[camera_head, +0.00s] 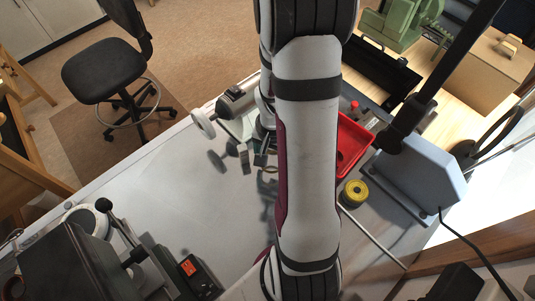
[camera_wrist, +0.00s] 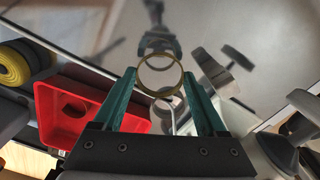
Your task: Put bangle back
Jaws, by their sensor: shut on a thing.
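The bangle, a thin gold-coloured ring (camera_wrist: 179,88), is held between the tips of my gripper (camera_wrist: 160,82) in the wrist view. The two teal fingers press on its left and right sides, and its opening faces the camera. In the head view the bangle (camera_head: 268,170) shows small, just left of my arm, by my gripper (camera_head: 255,158). It appears to be above the grey bench, with a shadow on the bench beyond it. A thin pale curved metal piece shows behind the fingers in the wrist view; I cannot tell what it is.
A red tray (camera_head: 351,146) lies right of my arm, also seen in the wrist view (camera_wrist: 60,121). A yellow roll (camera_head: 355,192) is nearby. A machine with a handwheel (camera_head: 203,123) stands beyond the gripper. A black box with a red switch (camera_head: 196,273) lies front left. The bench's left middle is clear.

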